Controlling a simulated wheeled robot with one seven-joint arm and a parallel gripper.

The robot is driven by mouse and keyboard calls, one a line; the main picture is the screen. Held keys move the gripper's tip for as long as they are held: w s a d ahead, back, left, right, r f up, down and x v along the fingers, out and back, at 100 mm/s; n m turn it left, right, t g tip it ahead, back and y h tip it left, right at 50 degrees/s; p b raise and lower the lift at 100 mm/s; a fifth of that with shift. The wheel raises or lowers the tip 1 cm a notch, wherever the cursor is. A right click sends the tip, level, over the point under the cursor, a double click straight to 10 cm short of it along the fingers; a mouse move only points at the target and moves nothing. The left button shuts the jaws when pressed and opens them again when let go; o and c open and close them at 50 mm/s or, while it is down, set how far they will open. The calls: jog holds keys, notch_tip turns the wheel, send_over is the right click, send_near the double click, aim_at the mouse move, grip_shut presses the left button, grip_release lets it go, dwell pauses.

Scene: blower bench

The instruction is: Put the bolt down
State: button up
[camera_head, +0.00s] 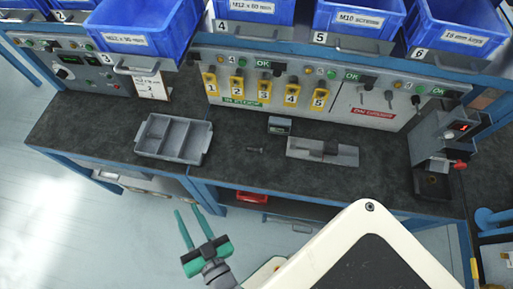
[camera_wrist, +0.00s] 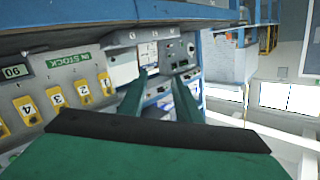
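A small dark bolt (camera_head: 255,150) lies on the dark bench top (camera_head: 90,117), between the grey tray and a grey block. My gripper (camera_head: 187,210), with green fingers, is in front of the bench's front edge, to the left of the bolt and nearer the camera. Its fingers are apart and nothing shows between them. The wrist view also shows the gripper (camera_wrist: 163,76) open and empty, facing the bench's panel side. The bolt is not visible in the wrist view.
A grey compartment tray (camera_head: 173,138) stands left of the bolt. A grey block fixture (camera_head: 322,152) is to its right, and a small dark box (camera_head: 279,125) behind it. A press-like station (camera_head: 437,145) stands at the right end. Blue bins (camera_head: 150,27) overhang the back.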

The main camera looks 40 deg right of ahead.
jog(key=w+d+r+n+t+y, duration=0.15)
jog(key=w+r+n+y, duration=0.3)
jog(key=w+r, duration=0.9)
jog(key=w+d+r+n+y, duration=0.2)
jog(key=w+r+n+y, duration=0.25)
jog(key=w+r, duration=0.85)
jog(key=n+g+h, duration=0.4)
jog(key=g, duration=1.1)
send_near(257, 149)
jog(key=x, duration=0.7)
jog(key=shift+a+f, duration=0.1)
jog(key=shift+f, duration=0.15)
grip_shut()
